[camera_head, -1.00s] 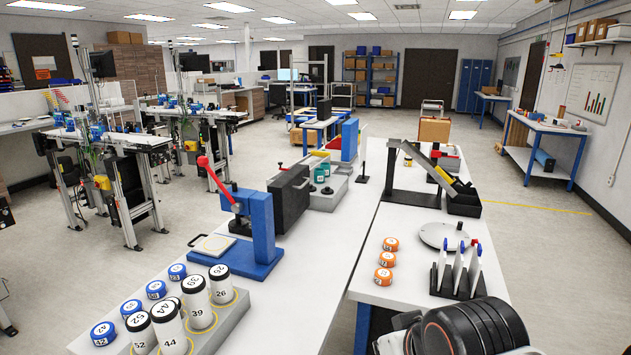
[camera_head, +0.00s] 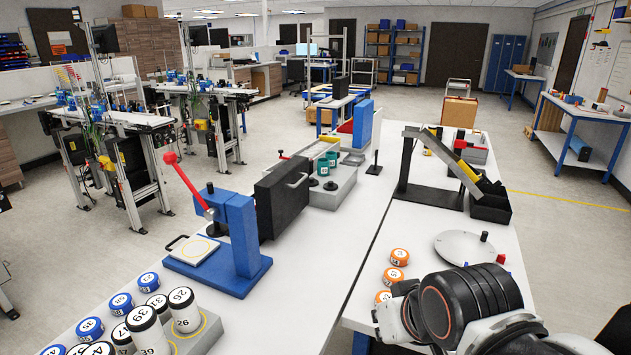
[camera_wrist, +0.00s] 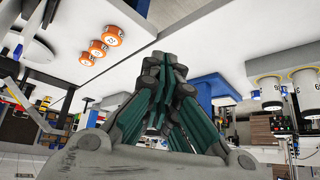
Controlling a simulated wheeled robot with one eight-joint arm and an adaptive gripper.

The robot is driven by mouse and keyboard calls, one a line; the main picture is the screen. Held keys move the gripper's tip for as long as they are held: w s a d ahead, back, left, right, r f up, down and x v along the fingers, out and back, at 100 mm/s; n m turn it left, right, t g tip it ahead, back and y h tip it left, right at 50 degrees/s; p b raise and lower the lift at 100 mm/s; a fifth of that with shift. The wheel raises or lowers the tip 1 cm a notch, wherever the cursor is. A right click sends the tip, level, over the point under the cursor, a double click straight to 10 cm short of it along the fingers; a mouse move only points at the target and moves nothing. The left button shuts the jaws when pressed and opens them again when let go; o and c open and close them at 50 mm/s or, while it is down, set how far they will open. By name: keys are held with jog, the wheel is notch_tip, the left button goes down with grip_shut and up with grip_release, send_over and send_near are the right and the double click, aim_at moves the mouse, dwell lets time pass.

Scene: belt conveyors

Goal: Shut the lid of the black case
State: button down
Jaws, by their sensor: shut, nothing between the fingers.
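The black case (camera_head: 283,203) stands on the left white table, just behind the blue press. A tall black panel with a grey handle at its right side shows; I cannot tell from here which part is the lid or how far it is open. My gripper (camera_wrist: 167,65) shows in the wrist view, its grey and green fingers drawn together with nothing between them. In the head view only my arm's dark and white links show at the lower right, and the fingers are out of sight. The gripper is apart from the case. The case is not clearly visible in the wrist view.
The blue press (camera_head: 235,240) with a red-knobbed lever stands in front of the case. Numbered jars (camera_head: 183,310) and blue-lidded pucks (camera_head: 149,282) are at the front left. Orange pucks (camera_head: 397,257), a round grey plate (camera_head: 470,247) and a sloped black chute (camera_head: 440,175) occupy the right table.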

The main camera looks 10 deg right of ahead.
jog(key=w+r+m+y+p, duration=0.1)
jog(key=w+r+m, duration=0.3)
jog(key=w, duration=0.5)
jog(key=w+r+m+g+y+p, duration=0.15)
jog(key=w+r+m, duration=0.3)
jog(key=w, duration=0.45)
jog(key=w+r+m+y+p, duration=0.2)
jog(key=w+r+m, duration=0.2)
jog(key=w, duration=0.5)
jog(key=w+d+f+m+y+p, duration=0.1)
jog(key=w+d+f+m, duration=0.25)
jog(key=w, duration=0.45)
jog(key=w+d+f+m+t+y+p, duration=0.1)
jog(key=w+d+f+m+y, duration=0.15)
jog(key=w+m, duration=0.45)
jog(key=w+d+f+m+y+p, duration=0.15)
jog(key=w+d+f, duration=0.25)
jog(key=w, duration=0.6)
jog(key=w+r+b+x, duration=0.1)
jog(key=x, duration=1.2)
jog(key=shift+a+r+m+h+b, duration=0.3)
jog(key=shift+m+h+b, duration=0.05)
jog(key=shift+r, duration=0.1)
